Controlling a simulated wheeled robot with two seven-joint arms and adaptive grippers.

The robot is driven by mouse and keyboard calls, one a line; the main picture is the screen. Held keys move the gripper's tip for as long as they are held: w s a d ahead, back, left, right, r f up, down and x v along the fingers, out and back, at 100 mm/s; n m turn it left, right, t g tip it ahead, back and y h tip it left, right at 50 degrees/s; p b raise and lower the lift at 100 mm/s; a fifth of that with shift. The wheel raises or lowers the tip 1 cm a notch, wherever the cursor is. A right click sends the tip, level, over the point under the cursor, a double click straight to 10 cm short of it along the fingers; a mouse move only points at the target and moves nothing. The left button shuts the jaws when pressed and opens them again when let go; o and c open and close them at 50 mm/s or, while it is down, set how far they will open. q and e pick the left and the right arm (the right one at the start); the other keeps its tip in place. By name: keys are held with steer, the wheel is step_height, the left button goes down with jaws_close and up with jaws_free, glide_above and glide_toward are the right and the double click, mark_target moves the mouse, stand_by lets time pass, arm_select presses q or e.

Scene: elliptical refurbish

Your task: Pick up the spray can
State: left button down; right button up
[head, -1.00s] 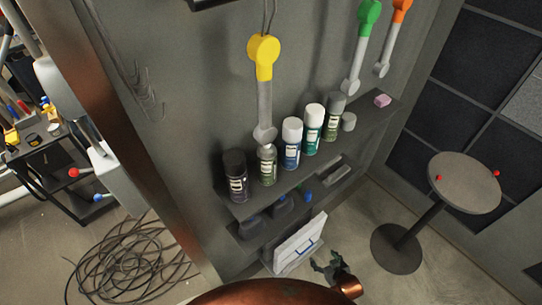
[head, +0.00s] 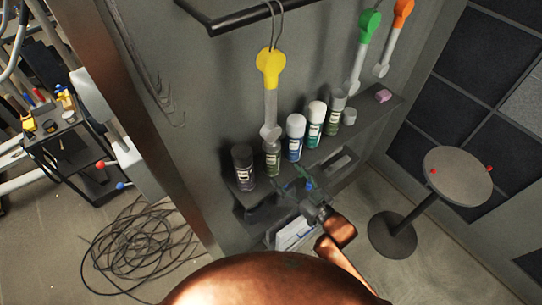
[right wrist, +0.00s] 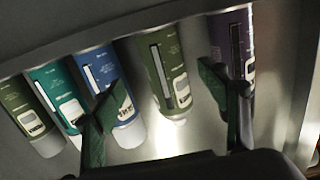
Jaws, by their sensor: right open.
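Several spray cans stand in a row on the upper shelf in the head view: a dark one (head: 243,170), an olive-green one (head: 272,162), a white-capped blue one (head: 294,140), a white-capped teal one (head: 315,125) and a grey-green one (head: 334,113). My right gripper (head: 292,181) is open and empty, just in front of the shelf near the olive-green can. In the right wrist view, which shows the cans upside down, that olive-green can (right wrist: 166,80) lies between the spread fingers (right wrist: 158,80), apparently still beyond them. My left gripper is not in view.
The shelf (head: 365,117) also bears a pink block (head: 383,96). A yellow-headed tool (head: 270,85) hangs just above the olive-green can. A lower shelf and a white case (head: 293,235) are below my right arm. A round stool (head: 457,174) stands at right.

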mark_target(277, 164)
steer(key=shift+a+r+y, duration=0.4)
steer(key=shift+a, duration=0.1)
steer(key=shift+w+a+r, duration=0.2)
steer(key=shift+a, duration=0.1)
steer(key=x, duration=0.2)
steer(key=p+x, duration=0.1)
steer(key=x, duration=0.3)
steer(key=shift+w+d+r+p, duration=0.2)
steer(key=shift+w+r+p, duration=0.1)
steer(key=shift+w+a+f, duration=0.1)
steer(key=shift+w+a, duration=0.2)
steer(key=shift+w, duration=0.1)
steer(key=shift+s, duration=0.1)
steer(key=shift+c, duration=0.7)
